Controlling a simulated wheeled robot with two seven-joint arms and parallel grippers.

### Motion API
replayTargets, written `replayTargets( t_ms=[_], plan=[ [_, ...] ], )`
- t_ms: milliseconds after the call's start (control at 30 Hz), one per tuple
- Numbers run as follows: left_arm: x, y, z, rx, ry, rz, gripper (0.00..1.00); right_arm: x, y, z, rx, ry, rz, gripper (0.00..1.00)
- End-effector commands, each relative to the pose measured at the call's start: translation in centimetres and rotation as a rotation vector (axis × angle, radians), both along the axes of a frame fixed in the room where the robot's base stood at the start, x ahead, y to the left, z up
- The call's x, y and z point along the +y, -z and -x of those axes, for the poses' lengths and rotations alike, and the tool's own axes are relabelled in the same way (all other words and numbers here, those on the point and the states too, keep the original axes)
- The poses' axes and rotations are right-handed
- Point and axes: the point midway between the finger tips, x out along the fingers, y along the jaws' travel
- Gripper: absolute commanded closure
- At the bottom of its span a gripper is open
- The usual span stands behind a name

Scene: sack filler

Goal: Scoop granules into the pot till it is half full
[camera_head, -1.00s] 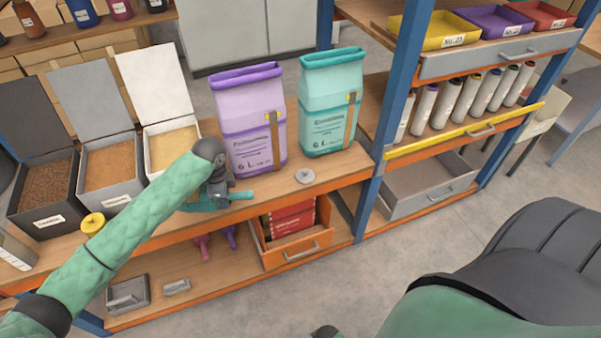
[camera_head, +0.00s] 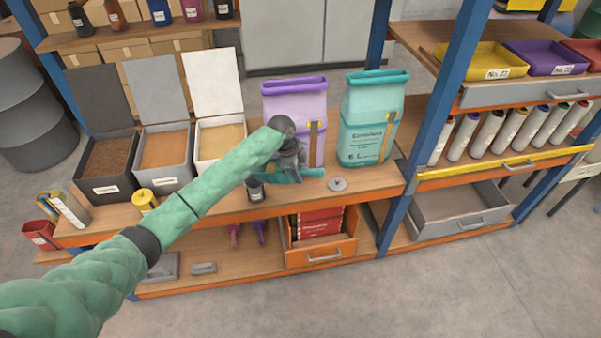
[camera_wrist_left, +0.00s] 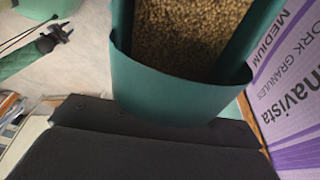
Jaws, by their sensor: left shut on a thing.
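My left gripper (camera_head: 291,163) is shut on a teal scoop (camera_head: 300,173), in front of the purple sack (camera_head: 299,105). In the left wrist view the scoop (camera_wrist_left: 170,95) holds tan-brown granules (camera_wrist_left: 180,35); the purple sack stands close on its right. A small dark pot (camera_head: 255,190) stands on the bench's front edge, just left of the scoop and partly hidden by my left arm; its inside cannot be made out. My right gripper (camera_wrist_left: 55,35) appears small at the upper left of the wrist view; its jaw opening is unclear.
A grey disc-shaped lid (camera_head: 338,184) lies on the bench right of the scoop. A teal sack (camera_head: 366,125) stands behind it. Open-lidded granule bins (camera_head: 167,178) line the left. A yellow pot (camera_head: 146,200) sits in front of them. An open orange drawer (camera_head: 322,252) juts below.

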Motion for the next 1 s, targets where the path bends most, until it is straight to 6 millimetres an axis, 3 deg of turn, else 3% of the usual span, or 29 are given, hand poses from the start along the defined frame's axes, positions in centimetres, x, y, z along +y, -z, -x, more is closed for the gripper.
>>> replayTargets(
  t_ms=[1000],
  plan=[
    [0.8,-3.8,0.0,0.031,0.000,0.266,1.00,0.1,-0.4,-1.7,-0.012,0.000,0.000,0.64]
  ],
)
